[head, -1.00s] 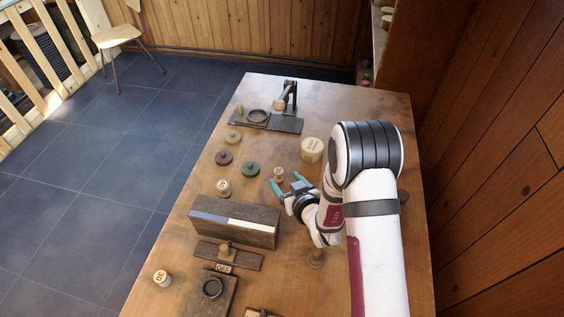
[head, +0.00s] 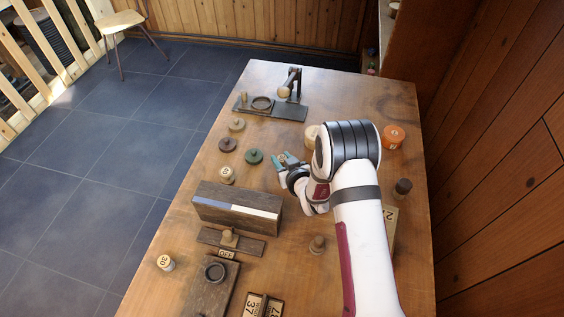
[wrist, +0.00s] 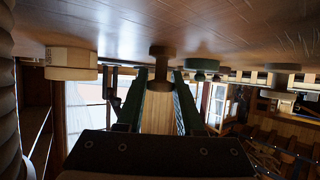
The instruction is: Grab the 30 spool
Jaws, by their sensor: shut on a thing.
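A pale spool with a dark rim and the number 30 on top (head: 165,262) stands upright at the left front edge of the table, far from my gripper. My gripper (head: 285,162) is at mid-table with green fingers, low over the wood. In the wrist view, where the table is at the top, my gripper (wrist: 160,84) is shut on a small brown spool (wrist: 162,52) with a narrow neck. I cannot read a number on it. In the head view this spool is hardly visible between the fingers.
A grey-and-white-topped block (head: 237,210) lies between my gripper and the 30 spool. A numbered spool (head: 227,175), a green spool (head: 254,156), a dark red spool (head: 228,144) and an orange spool (head: 393,137) stand around.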

